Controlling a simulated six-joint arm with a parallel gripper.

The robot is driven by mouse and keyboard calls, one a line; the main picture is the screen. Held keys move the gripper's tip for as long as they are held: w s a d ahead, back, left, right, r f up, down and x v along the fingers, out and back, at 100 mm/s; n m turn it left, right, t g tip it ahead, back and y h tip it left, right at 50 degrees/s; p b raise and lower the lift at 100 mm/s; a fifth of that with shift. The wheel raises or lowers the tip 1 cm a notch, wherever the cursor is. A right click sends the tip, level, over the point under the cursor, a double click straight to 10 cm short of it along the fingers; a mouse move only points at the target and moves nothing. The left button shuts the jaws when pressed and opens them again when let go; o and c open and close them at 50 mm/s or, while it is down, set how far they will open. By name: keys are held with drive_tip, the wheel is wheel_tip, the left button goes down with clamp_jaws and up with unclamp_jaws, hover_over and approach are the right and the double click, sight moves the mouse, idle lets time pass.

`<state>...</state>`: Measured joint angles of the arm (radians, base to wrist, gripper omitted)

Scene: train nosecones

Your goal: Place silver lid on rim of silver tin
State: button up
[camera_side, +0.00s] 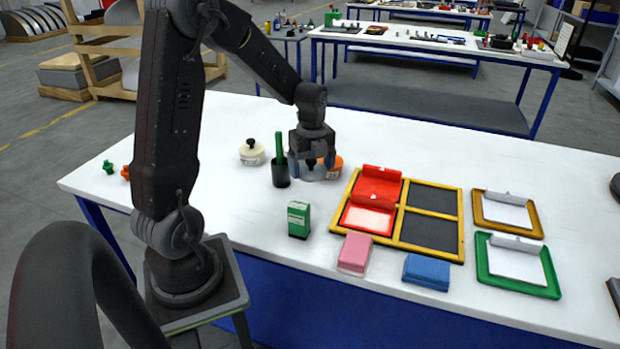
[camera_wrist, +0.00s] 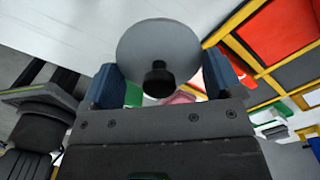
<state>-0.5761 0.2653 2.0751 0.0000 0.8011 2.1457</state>
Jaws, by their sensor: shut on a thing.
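The silver lid (camera_wrist: 158,42) is a round grey disc with a black knob (camera_wrist: 158,80) that faces my gripper. My gripper (camera_wrist: 160,80) is shut on the lid, which sits between its two blue fingers in the wrist view. In the side view my gripper (camera_side: 309,170) points down low over the white table, with the grey lid (camera_side: 313,175) partly seen between the fingers. I cannot make out the silver tin separately; it may be hidden under the lid or the gripper, and I cannot tell whether the lid touches a rim.
An orange tin (camera_side: 333,165) stands close right of the gripper. A black cup (camera_side: 281,176) with a green stick is close left, a cream lidded tin (camera_side: 252,153) farther left. A green box (camera_side: 299,219) and a yellow-framed tray (camera_side: 447,249) are nearer the front. The table's back is clear.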

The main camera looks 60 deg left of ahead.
sight(312, 160)
wheel_tip(312, 160, up, 11)
drive_tip(key=shift+f, duration=0.1)
drive_tip(key=s+a, duration=0.3)
drive_tip(key=a, duration=0.9)
drive_tip(key=s+a, duration=0.4)
drive_tip(key=a, duration=0.8)
drive_tip(key=w+f, duration=0.3)
drive_tip(key=f, duration=0.1)
drive_tip(key=w+d+f, duration=0.1)
drive_tip(key=w+f, duration=0.3)
drive_tip(key=w+d+f, duration=0.1)
drive_tip(key=w+f, duration=0.2)
drive_tip(key=w, duration=0.1)
drive_tip(key=shift+d+f, duration=0.15)
drive_tip(key=shift+f, duration=0.25)
drive_tip(key=shift+w+d+f, duration=0.1)
drive_tip(key=shift+w+f, duration=0.2)
drive_tip(key=shift+f, duration=1.9)
